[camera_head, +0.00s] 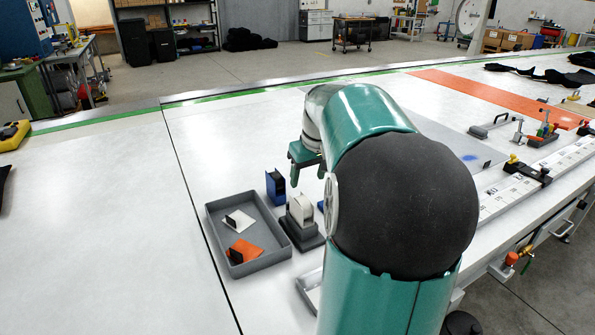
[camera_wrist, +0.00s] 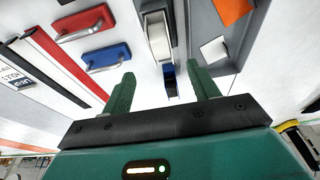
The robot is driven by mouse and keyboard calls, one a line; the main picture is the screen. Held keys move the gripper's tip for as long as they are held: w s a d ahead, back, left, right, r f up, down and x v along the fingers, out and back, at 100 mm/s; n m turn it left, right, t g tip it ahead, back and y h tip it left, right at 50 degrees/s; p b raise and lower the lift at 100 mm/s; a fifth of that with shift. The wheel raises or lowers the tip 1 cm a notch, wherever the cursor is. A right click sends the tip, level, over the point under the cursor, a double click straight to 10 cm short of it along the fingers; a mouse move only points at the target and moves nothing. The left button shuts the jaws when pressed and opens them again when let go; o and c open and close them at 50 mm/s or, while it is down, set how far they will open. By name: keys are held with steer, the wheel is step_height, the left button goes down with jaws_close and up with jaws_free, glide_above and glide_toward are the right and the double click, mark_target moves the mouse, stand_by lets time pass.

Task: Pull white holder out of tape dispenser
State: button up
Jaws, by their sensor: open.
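The tape dispenser (camera_head: 305,239) is a dark grey block on the white table, just right of a grey tray. Its white holder (camera_head: 301,207) stands up from it, and it also shows in the wrist view (camera_wrist: 158,40) as a pale upright piece seated in the dispenser. My gripper (camera_head: 306,174) is teal and hangs above and behind the dispenser. In the wrist view my gripper (camera_wrist: 164,88) has its two fingers wide apart with nothing between them. The holder lies beyond the fingertips, and no contact shows. My arm hides part of the table right of the dispenser.
The grey tray (camera_head: 213,233) holds a white piece (camera_head: 239,219) and an orange piece (camera_head: 245,250). A blue upright block (camera_head: 275,187) stands behind the dispenser. Blue (camera_wrist: 106,56) and red (camera_wrist: 85,22) handled blocks lie left in the wrist view. The table's left is mostly clear.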

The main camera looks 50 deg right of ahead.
mark_target(301, 197)
steer(key=x, duration=1.3)
steer(key=shift+f, duration=0.15)
steer(key=c, duration=1.2)
steer(key=shift+o, duration=0.2)
steer(key=shift+r, duration=0.5)
steer(key=shift+r, duration=0.7)
steer(key=shift+r, duration=0.35)
steer(key=shift+r, duration=0.65)
steer(key=shift+r, duration=0.35)
